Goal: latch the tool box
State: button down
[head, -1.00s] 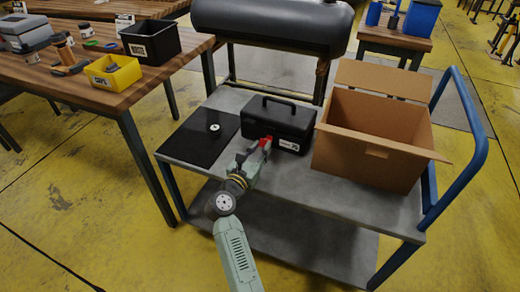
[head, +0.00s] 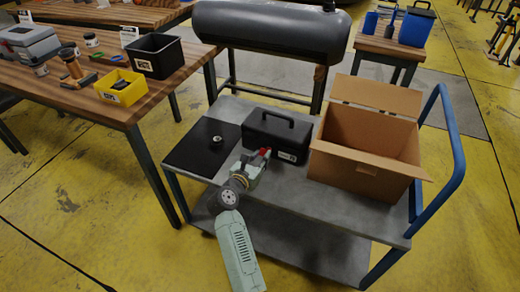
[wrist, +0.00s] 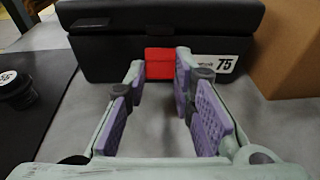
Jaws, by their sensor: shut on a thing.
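The black tool box (head: 277,134) stands on the cart top with its lid down and its handle on top. Its red latch (wrist: 160,62) is at the middle of the front, left of a white label reading 75. The red latch also shows in the head view (head: 264,152), partly covered by my gripper (head: 258,160). I cannot tell whether the latch is fastened.
An open cardboard box (head: 362,165) stands right of the tool box. A black mat (head: 190,150) with a small round thing (head: 217,140) lies to its left. The cart's blue handle (head: 457,150) rises at right. A wooden table (head: 120,108) is at left, a dark tank (head: 265,28) behind.

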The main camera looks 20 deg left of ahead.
aim_at(263, 151)
jog(key=shift+w+r+g+p, duration=0.2)
jog(key=shift+r+g+p, duration=0.3)
jog(key=shift+p, duration=0.1)
jog(key=shift+w+r+g+p, duration=0.15)
jog(key=shift+r+g+p, duration=0.35)
jog(key=shift+p, duration=0.1)
jog(key=g, duration=0.1)
jog(key=w+r+g, duration=0.1)
jog(key=g, duration=0.2)
jog(key=shift+w+r+g+y, duration=0.25)
jog(key=shift+w+g+y, duration=0.05)
jog(key=shift+w+y, duration=0.1)
jog(key=shift+w+d+r+g, duration=0.15)
jog(key=shift+w+g, duration=0.2)
jog(key=shift+g, duration=0.45)
jog(key=c, duration=1.4)
grip_release()
jog(key=shift+o, duration=0.2)
jog(key=v, duration=1.2)
